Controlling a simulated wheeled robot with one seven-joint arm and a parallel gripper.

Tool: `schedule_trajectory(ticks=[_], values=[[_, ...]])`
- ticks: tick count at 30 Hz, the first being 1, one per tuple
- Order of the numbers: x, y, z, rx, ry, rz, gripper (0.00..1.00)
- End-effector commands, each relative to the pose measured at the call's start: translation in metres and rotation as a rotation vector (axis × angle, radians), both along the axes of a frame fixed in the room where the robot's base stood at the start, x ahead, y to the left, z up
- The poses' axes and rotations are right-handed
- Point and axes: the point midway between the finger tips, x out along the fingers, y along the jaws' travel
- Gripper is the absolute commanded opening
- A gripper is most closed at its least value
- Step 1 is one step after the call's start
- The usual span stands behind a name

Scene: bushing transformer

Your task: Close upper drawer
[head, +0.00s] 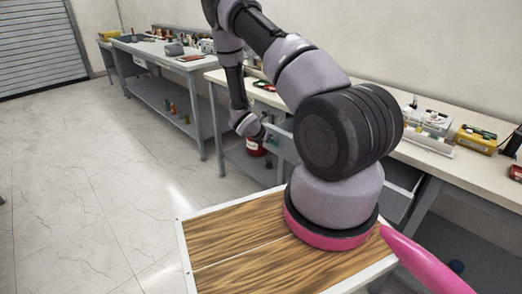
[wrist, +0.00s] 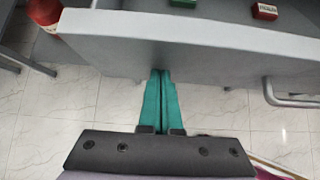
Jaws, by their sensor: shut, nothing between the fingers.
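A grey drawer (head: 284,143) shows under the workbench in the head view, partly hidden behind my arm. How far it stands out is hard to tell. My gripper (head: 268,137) is low beside its left end, small and partly hidden. In the wrist view my gripper (wrist: 161,73) has its two teal fingers pressed together, with nothing between them. The fingertips meet or nearly meet the lower edge of a grey panel (wrist: 200,62); I cannot tell whether they touch. A metal bar handle (wrist: 290,101) shows to the right.
The workbench top (head: 445,170) carries trays and small parts, including a yellow box (head: 476,139). A red container (head: 255,146) is under the bench near my gripper. A second bench (head: 150,50) stands farther back. The tiled floor (head: 90,190) at left is clear.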

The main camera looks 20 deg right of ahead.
Motion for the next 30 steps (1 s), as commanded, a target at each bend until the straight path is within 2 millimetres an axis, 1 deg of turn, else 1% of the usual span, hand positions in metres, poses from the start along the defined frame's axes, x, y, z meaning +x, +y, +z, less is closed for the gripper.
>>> schedule_trajectory(ticks=[1,6,12,15,21,24,30], values=[[0.005,-0.016,0.000,-0.002,-0.001,-0.004,0.00],[0.021,-0.061,0.000,-0.002,-0.002,-0.004,0.00],[0.039,-0.110,0.000,-0.002,-0.001,-0.004,0.00],[0.047,-0.131,0.000,-0.001,-0.002,-0.003,0.00],[0.059,-0.163,0.000,0.000,-0.002,-0.001,0.00],[0.063,-0.173,0.000,-0.001,-0.001,-0.001,0.00],[0.067,-0.184,0.000,0.000,0.000,0.000,0.00]])
